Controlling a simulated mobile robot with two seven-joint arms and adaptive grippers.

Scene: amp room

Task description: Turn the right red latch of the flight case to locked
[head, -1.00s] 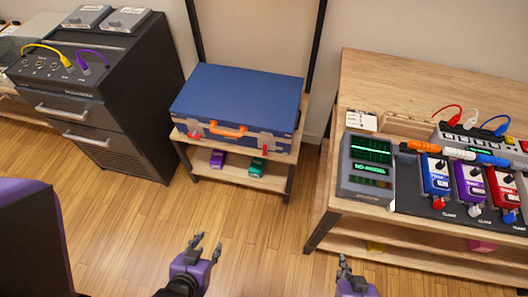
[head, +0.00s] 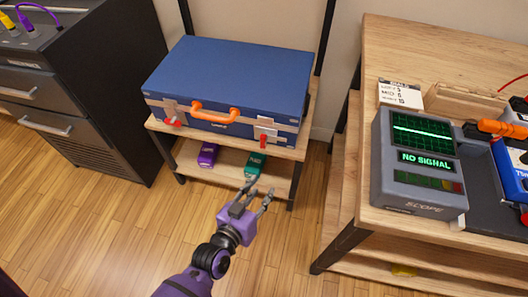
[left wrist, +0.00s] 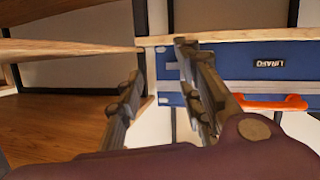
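The blue flight case (head: 225,82) lies shut on a small wooden stand, with an orange handle (head: 212,113) on its front. Its right red latch (head: 263,139) hangs pointing down below a metal plate. Its left red latch (head: 172,121) lies aslant. My left gripper (head: 260,190) is open and empty, in front of and below the right latch, apart from it. In the left wrist view, my left gripper's fingers (left wrist: 163,52) are spread. The case (left wrist: 232,62) appears upside down beyond them, and I cannot make out the right latch there. My right gripper is out of view.
The stand's top (head: 155,124) juts out under the case. Purple (head: 208,154) and green (head: 253,162) items sit on its lower shelf. A wooden table (head: 430,62) with a scope (head: 415,165) stands at right, a dark cabinet (head: 95,85) at left. Floor in front is clear.

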